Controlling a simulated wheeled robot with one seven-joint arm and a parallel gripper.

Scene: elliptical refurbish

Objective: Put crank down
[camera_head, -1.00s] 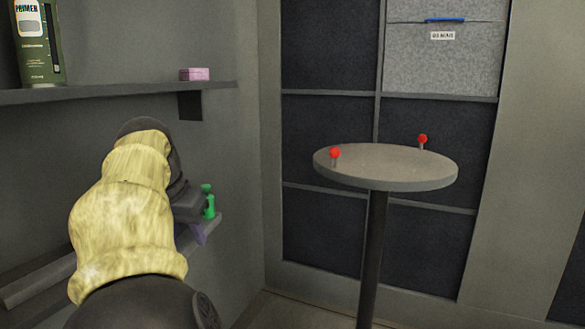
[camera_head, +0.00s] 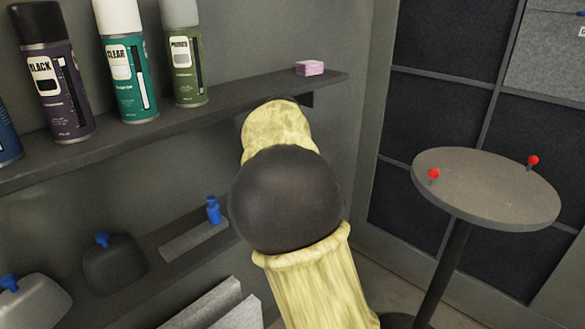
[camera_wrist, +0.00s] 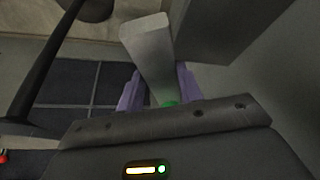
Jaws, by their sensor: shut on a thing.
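The crank, a pale grey bar (camera_wrist: 148,55) with a green part (camera_wrist: 170,103) at its near end, is in the wrist view. My gripper (camera_wrist: 158,86) has its two purple fingers on either side of the crank and is shut on it. The bar points away from my gripper, above the floor and clear of the dark panels below. In the head view my arm hides my gripper and the crank. Another grey bar with a blue knob (camera_head: 213,210) lies on the lower shelf (camera_head: 150,262), left of my arm.
A round table (camera_head: 480,185) with two red-topped pegs stands at the right. The upper shelf (camera_head: 130,137) holds several spray cans and a pink block (camera_head: 309,68). A dark blue-knobbed block (camera_head: 113,262) and a grey one (camera_head: 32,300) sit lower left.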

